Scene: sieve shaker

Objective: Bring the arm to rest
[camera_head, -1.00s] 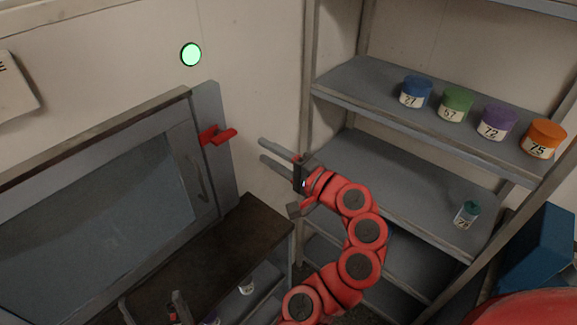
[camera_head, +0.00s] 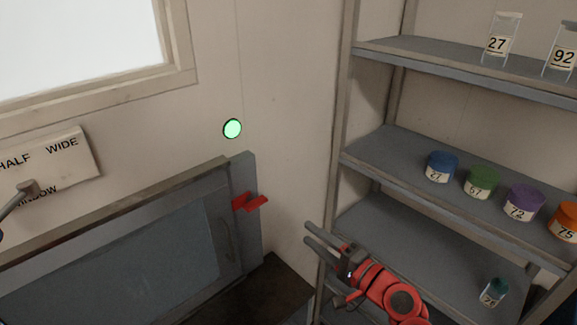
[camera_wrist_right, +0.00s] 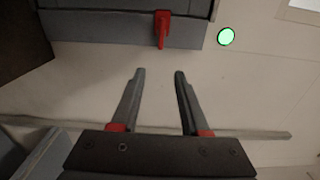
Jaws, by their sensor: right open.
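My right gripper (camera_head: 314,236) is open and empty, in front of the pale wall between the grey cabinet and the shelf rack. Its two parted fingers (camera_wrist_right: 157,74) also show in the right wrist view, with nothing between them. The red arm behind it comes in from the lower right of the head view. The red handle (camera_head: 249,202) on the cabinet's edge is left of the fingers and apart from them; it also shows in the right wrist view (camera_wrist_right: 162,28).
A grey cabinet with a glass front (camera_head: 130,262) stands at the left. A green light (camera_head: 232,129) glows on the wall. The shelf rack (camera_head: 400,160) at the right holds lidded jars, such as a blue one (camera_head: 441,167), and a small teal-capped bottle (camera_head: 494,292).

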